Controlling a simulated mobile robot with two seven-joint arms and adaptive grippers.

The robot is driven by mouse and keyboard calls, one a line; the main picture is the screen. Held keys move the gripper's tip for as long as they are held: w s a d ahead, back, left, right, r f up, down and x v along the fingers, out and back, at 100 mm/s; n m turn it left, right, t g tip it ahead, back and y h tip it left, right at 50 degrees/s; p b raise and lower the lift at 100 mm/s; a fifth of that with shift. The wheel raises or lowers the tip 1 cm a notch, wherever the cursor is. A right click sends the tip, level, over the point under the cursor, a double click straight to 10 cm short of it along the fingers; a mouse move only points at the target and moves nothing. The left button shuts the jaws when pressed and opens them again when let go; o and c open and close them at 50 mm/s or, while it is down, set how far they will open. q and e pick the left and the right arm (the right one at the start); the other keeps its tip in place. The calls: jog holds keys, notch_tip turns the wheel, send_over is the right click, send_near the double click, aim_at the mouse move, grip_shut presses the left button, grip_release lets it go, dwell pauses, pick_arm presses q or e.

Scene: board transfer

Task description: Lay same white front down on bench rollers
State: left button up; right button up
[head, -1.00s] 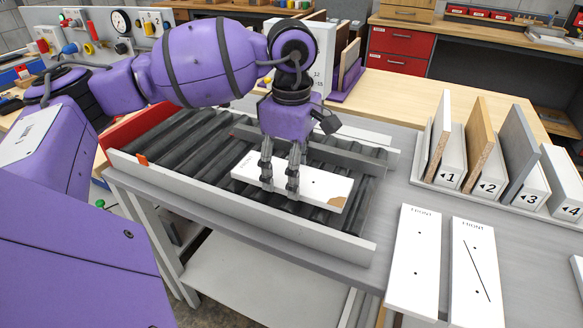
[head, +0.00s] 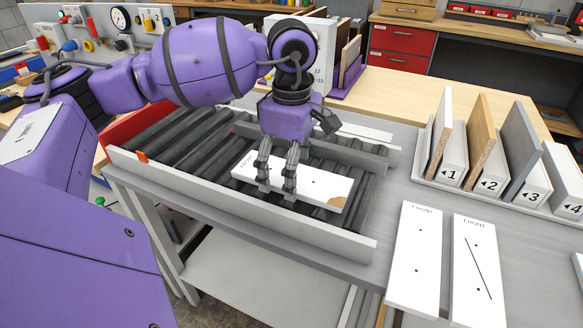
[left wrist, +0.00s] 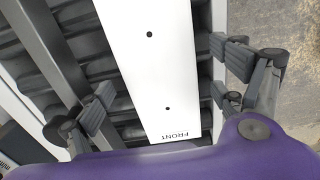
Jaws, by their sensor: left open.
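A white front (head: 322,186) with small dark holes lies flat on the dark bench rollers (head: 185,140), its FRONT lettering facing up. One corner at its right end looks brown. My left gripper (head: 277,188) is above the front near its lettered end, fingers pointing down. In the left wrist view the front (left wrist: 150,65) lies between the open finger pads, with gaps visible on both sides. The gripper hides part of the front in the head view. My right gripper is not in view.
Two more white fronts (head: 413,262) (head: 477,265) lie at the bench's right. A numbered rack (head: 500,200) holding upright boards stands behind them. Pale rails (head: 240,212) edge the rollers. A white box (head: 300,45) stands behind my arm.

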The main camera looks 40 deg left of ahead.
pick_arm(q)
jog(key=shift+r, duration=0.15)
notch_tip(320, 180, up, 12)
dwell(0.4)
